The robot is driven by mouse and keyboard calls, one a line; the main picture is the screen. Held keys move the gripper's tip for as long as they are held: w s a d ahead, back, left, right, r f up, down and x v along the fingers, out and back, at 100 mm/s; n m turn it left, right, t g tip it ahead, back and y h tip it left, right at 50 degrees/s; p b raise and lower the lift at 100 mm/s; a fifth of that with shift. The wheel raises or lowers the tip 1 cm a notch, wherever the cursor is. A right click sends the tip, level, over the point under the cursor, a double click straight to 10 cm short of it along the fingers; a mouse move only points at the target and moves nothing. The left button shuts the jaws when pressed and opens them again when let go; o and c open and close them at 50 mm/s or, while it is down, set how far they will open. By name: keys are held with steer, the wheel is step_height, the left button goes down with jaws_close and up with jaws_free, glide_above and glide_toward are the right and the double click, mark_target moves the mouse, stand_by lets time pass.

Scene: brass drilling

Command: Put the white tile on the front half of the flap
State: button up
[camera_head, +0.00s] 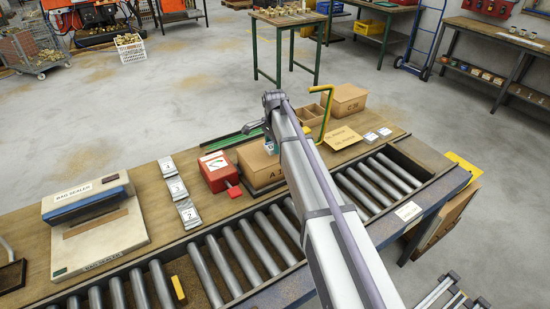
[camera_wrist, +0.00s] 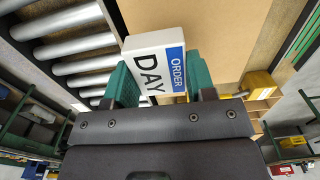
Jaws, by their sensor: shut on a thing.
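My gripper (camera_wrist: 160,87) is shut on the white tile (camera_wrist: 148,68), which has a blue band reading ORDER and the word DAY in black. The tile is held between the two green fingers. A broad plain cardboard surface (camera_wrist: 205,25) lies beyond it in the wrist view; I cannot tell whether tile and cardboard touch. In the head view my gripper (camera_head: 269,146) is over the cardboard box marked A (camera_head: 255,167), partly hidden by my arm, and the tile cannot be made out. I cannot tell for sure which surface is the flap.
A roller conveyor (camera_head: 255,240) runs along the bench front. A red box (camera_head: 216,172) stands left of the cardboard box, and a bag sealer (camera_head: 92,215) further left. A lettered tan card (camera_head: 341,138) and a box (camera_head: 346,99) lie right, near a green-yellow handle (camera_head: 327,110).

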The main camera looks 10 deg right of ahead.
mark_target(275, 157)
step_height(275, 157, down, 4)
steer(key=b, duration=0.3)
steer(key=shift+r, duration=0.35)
steer(key=shift+f, duration=0.2)
steer(key=o, duration=0.9)
step_height(275, 157, up, 13)
steer(key=p, duration=1.2)
steer(key=shift+f+p, duration=0.15)
steer(key=shift+p, duration=0.25)
steer(key=shift+s+a+f+n+b, duration=0.1)
steer(key=shift+s+f+n+b, duration=0.25)
steer(key=shift+s+n, duration=3.5)
steer(key=shift+s+f+n+b, duration=0.35)
steer(key=shift+s+n, duration=0.55)
steer(key=shift+s, duration=6)
steer(key=shift+s+a+f+n+b, duration=0.1)
steer(key=shift+s+f+n+b, duration=0.25)
steer(key=shift+s+n, duration=3.5)
